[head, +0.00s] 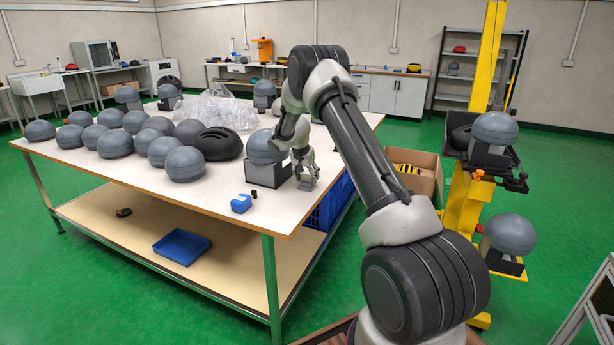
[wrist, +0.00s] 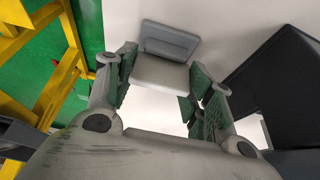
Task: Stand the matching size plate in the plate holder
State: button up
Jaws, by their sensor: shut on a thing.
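My gripper (head: 306,182) is low over the white table (head: 215,205), just right of a grey headform (head: 262,147) on a dark block stand (head: 268,173). In the wrist view my gripper (wrist: 162,90) is shut on a small grey plate (wrist: 165,68), with a darker upper strip and a lighter lower face, between its fingertips. The plate is hard to make out in the head view. A dark box-like form (wrist: 275,75) stands right of the fingers in the wrist view. I cannot tell which thing is the plate holder, nor read any size mark.
Several grey headforms (head: 184,163) and a black helmet (head: 216,143) fill the table's left. A blue object (head: 241,203) lies near the front edge. Clear plastic wrap (head: 215,108) lies behind. The yellow tower (head: 463,205), with headforms, and a cardboard box (head: 418,170) stand right.

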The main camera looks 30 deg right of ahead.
jog(key=shift+f, duration=0.55)
dwell(0.4)
jog(key=o, duration=0.9)
jog(key=v, duration=1.2)
